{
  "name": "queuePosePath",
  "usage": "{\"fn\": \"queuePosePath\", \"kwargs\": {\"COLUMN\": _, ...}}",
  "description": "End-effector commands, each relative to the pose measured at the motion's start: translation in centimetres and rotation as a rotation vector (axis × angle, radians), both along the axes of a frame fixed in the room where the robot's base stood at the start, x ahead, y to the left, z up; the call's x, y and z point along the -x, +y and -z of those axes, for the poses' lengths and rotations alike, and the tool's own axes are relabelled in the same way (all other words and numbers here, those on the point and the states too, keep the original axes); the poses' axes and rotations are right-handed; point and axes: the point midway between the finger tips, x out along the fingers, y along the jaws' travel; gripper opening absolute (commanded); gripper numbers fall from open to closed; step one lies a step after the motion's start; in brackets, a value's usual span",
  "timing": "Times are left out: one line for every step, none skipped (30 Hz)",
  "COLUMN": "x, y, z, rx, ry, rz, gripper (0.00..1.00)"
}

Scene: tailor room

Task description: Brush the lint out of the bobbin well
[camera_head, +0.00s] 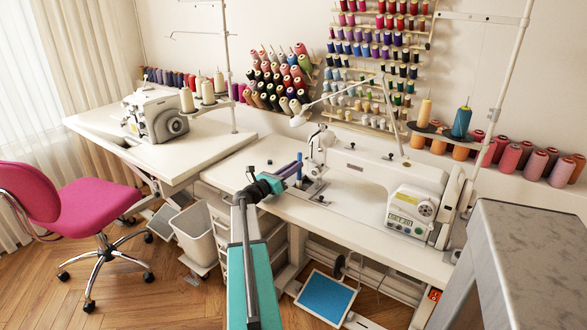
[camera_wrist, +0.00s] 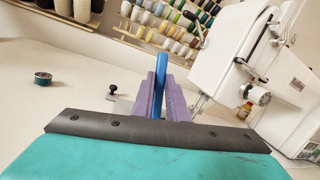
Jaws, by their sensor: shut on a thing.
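My gripper (camera_head: 297,170) is at the needle end of the white sewing machine (camera_head: 380,176). Its purple jaws (camera_wrist: 160,98) are shut on an upright blue rod-like handle (camera_wrist: 161,66), which looks like the brush; it also shows as a blue stick in the head view (camera_head: 299,164). The brush's lower end is hidden by the jaws. A metal plate (camera_head: 313,188) lies under the needle end, just right of the jaws. The bobbin well and any lint cannot be made out. A small black knob (camera_wrist: 113,89) stands left of the jaws in the wrist view.
A dark teal bobbin (camera_wrist: 43,78) lies on the white table (camera_head: 222,173) left of the jaws. A small amber bottle (camera_wrist: 244,110) stands by the machine. Thread racks (camera_head: 378,60) line the wall behind. A pink chair (camera_head: 70,205) and a bin (camera_head: 203,232) stand left.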

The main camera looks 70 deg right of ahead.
Motion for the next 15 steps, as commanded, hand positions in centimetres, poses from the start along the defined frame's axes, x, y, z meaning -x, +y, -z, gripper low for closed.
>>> {"fn": "queuePosePath", "kwargs": {"x": 0.0, "y": -0.1, "z": 0.5, "rx": -0.007, "ry": -0.005, "rz": 0.000, "gripper": 0.00}}
{"fn": "queuePosePath", "kwargs": {"x": 0.1, "y": -0.2, "z": 0.5, "rx": -0.007, "ry": -0.005, "rz": 0.000, "gripper": 0.00}}
{"fn": "queuePosePath", "kwargs": {"x": 0.1, "y": -0.3, "z": 0.5, "rx": -0.007, "ry": -0.005, "rz": 0.000, "gripper": 0.00}}
{"fn": "queuePosePath", "kwargs": {"x": 0.1, "y": -0.4, "z": 0.4, "rx": -0.007, "ry": -0.005, "rz": 0.000, "gripper": 0.00}}
{"fn": "queuePosePath", "kwargs": {"x": 0.2, "y": -0.5, "z": 0.4, "rx": -0.007, "ry": -0.005, "rz": 0.000, "gripper": 0.00}}
{"fn": "queuePosePath", "kwargs": {"x": 0.2, "y": -0.6, "z": 0.4, "rx": -0.006, "ry": -0.005, "rz": -0.001, "gripper": 0.00}}
{"fn": "queuePosePath", "kwargs": {"x": 0.2, "y": -0.7, "z": 0.4, "rx": -0.006, "ry": -0.005, "rz": -0.001, "gripper": 0.00}}
{"fn": "queuePosePath", "kwargs": {"x": 0.3, "y": -0.8, "z": 0.4, "rx": -0.006, "ry": -0.005, "rz": -0.001, "gripper": 0.00}}
{"fn": "queuePosePath", "kwargs": {"x": 0.3, "y": -0.9, "z": 0.4, "rx": -0.005, "ry": -0.005, "rz": 0.000, "gripper": 0.00}}
{"fn": "queuePosePath", "kwargs": {"x": 0.3, "y": -1.0, "z": 0.4, "rx": -0.005, "ry": -0.005, "rz": 0.000, "gripper": 0.00}}
{"fn": "queuePosePath", "kwargs": {"x": 0.4, "y": -1.1, "z": 0.4, "rx": -0.005, "ry": -0.005, "rz": 0.000, "gripper": 0.00}}
{"fn": "queuePosePath", "kwargs": {"x": 0.4, "y": -1.2, "z": 0.4, "rx": -0.005, "ry": -0.004, "rz": 0.000, "gripper": 0.00}}
{"fn": "queuePosePath", "kwargs": {"x": 0.4, "y": -1.3, "z": 0.4, "rx": -0.005, "ry": -0.004, "rz": 0.000, "gripper": 0.00}}
{"fn": "queuePosePath", "kwargs": {"x": 0.4, "y": -1.4, "z": 0.4, "rx": -0.005, "ry": -0.004, "rz": -0.001, "gripper": 0.00}}
{"fn": "queuePosePath", "kwargs": {"x": 0.5, "y": -1.5, "z": 0.4, "rx": -0.005, "ry": -0.004, "rz": -0.001, "gripper": 0.00}}
